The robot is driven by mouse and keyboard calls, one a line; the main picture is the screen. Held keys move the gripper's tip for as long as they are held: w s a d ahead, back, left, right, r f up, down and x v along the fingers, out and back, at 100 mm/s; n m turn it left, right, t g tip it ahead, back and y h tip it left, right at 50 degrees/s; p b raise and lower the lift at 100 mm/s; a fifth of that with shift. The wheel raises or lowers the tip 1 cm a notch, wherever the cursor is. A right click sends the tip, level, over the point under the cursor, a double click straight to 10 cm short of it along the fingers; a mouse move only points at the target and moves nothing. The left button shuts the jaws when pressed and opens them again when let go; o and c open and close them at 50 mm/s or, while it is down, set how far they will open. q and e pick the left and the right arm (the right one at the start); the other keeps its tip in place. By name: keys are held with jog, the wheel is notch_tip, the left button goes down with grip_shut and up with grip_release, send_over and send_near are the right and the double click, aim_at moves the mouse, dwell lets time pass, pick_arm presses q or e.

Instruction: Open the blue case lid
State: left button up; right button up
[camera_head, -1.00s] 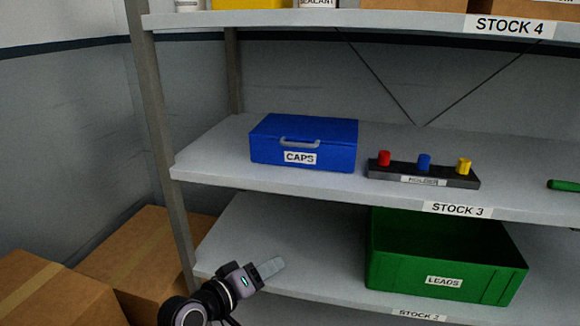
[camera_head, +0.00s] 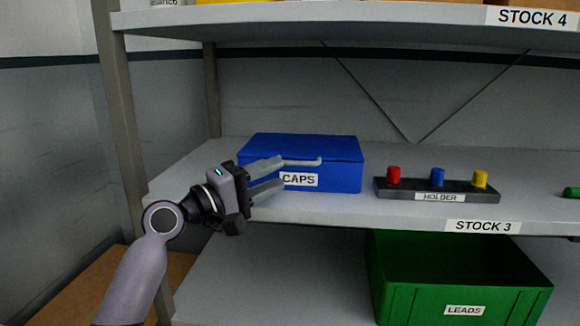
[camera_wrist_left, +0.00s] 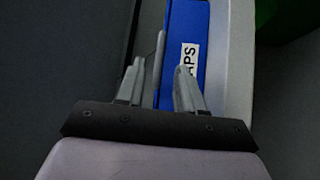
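The blue case (camera_head: 340,178) sits on the middle shelf with its lid (camera_head: 310,146) shut and a CAPS label (camera_head: 300,179) on its front. A grey handle (camera_head: 312,162) runs along the front near the lid's edge. My left gripper (camera_head: 282,172) is open in front of the case's left front, one finger above the other, covering the handle's left end. In the left wrist view the blue case (camera_wrist_left: 188,22) lies ahead, and the handle (camera_wrist_left: 160,50) appears between the open fingers (camera_wrist_left: 160,68). Contact cannot be told. My right gripper is not in view.
A black holder (camera_head: 436,196) with red, blue and yellow caps stands right of the case. A green LEADS bin (camera_head: 400,290) is on the shelf below. The upper shelf (camera_head: 350,20) and left post (camera_head: 122,120) frame the space. Shelf surface left of the case is clear.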

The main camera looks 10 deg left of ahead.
aim_at(297, 165)
pick_arm(q)
jog(key=shift+x, duration=2.75)
grip_shut()
